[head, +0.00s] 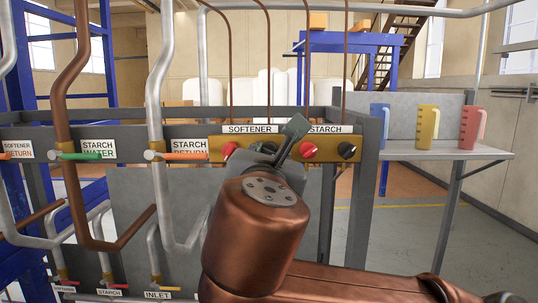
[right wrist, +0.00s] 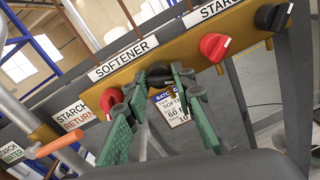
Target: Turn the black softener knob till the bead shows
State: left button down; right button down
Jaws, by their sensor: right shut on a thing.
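The black softener knob (right wrist: 160,73) sits on the brass-coloured panel (right wrist: 185,48) under the SOFTENER label (right wrist: 123,58). My right gripper (right wrist: 154,88) has its green fingers around this knob and is shut on it. In the head view my right gripper (head: 290,138) is in front of the panel and largely covers the knob. A red knob (right wrist: 110,101) is left of it, also seen in the head view (head: 229,148). I cannot make out a bead. My left gripper is not in view.
Under the STARCH label (head: 330,129) are another red knob (head: 308,149) and another black knob (head: 347,151), close to the right gripper. Pipes and valves with coloured handles stand left. Blue (head: 380,112), yellow (head: 427,121) and red (head: 471,123) jugs stand on a shelf (head: 445,154) at right.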

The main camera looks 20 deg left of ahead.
jog(key=shift+f+m+g+y+b, duration=0.15)
jog(key=shift+m+y+b, duration=0.3)
jog(key=shift+m+b, duration=5.85)
jog(key=shift+m+g+y+b, duration=0.3)
jog(key=shift+m+b, duration=1.2)
jog(key=shift+m, duration=9.5)
jog(key=c, duration=1.7)
grip_release()
jog(key=shift+d, duration=0.1)
